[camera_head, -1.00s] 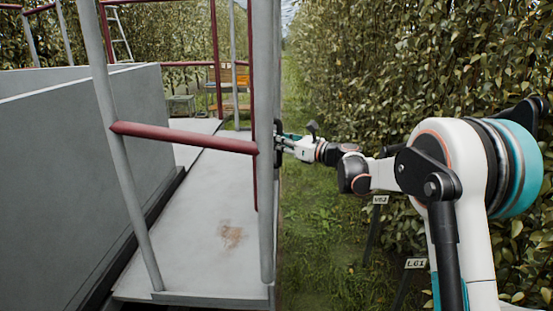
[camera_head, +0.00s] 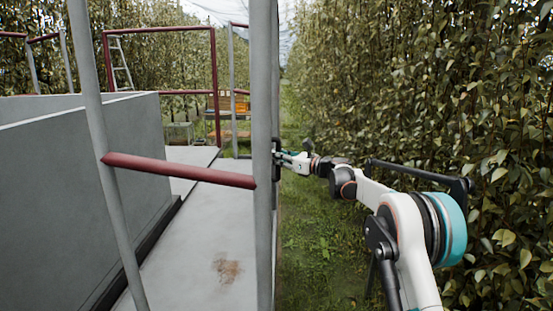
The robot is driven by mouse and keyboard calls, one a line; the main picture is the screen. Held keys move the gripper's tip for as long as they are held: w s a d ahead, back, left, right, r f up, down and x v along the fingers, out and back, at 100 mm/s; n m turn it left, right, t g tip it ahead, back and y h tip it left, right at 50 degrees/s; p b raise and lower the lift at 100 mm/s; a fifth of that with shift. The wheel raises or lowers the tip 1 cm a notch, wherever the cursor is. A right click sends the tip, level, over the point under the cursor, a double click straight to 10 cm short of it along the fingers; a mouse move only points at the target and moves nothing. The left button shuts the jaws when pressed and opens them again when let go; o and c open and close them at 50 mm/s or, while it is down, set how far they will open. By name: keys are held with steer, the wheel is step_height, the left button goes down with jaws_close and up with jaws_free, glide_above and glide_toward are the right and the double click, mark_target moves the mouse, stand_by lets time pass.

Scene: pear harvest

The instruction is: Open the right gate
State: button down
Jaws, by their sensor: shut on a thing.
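A tall grey post (camera_head: 263,80) stands at the right edge of the platform. A dark upright handle (camera_head: 276,157) shows at the post's right side. My gripper (camera_head: 281,156) reaches in from the right and is shut at this handle; its fingertips are small and partly hidden. The right gate's panel cannot be told apart from the post, which hides what lies behind it. A red rail (camera_head: 180,171) runs from a left grey post (camera_head: 92,130) to the right post.
The grey platform floor (camera_head: 205,245) runs beside a grey bin wall (camera_head: 70,200). A red frame (camera_head: 217,75) stands at the far end, with orange crates (camera_head: 232,102) beyond. Grass (camera_head: 310,235) lies right of the platform. A leafy hedge (camera_head: 430,90) rises close on the right.

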steer(key=shift+w+d, duration=0.1)
steer(key=shift+d, duration=0.2)
steer(key=c, duration=1.7)
jaws_free()
steer(key=shift+o, duration=0.8)
steer(key=shift+d, duration=0.25)
steer(key=shift+a, duration=0.3)
steer(key=v, duration=1.2)
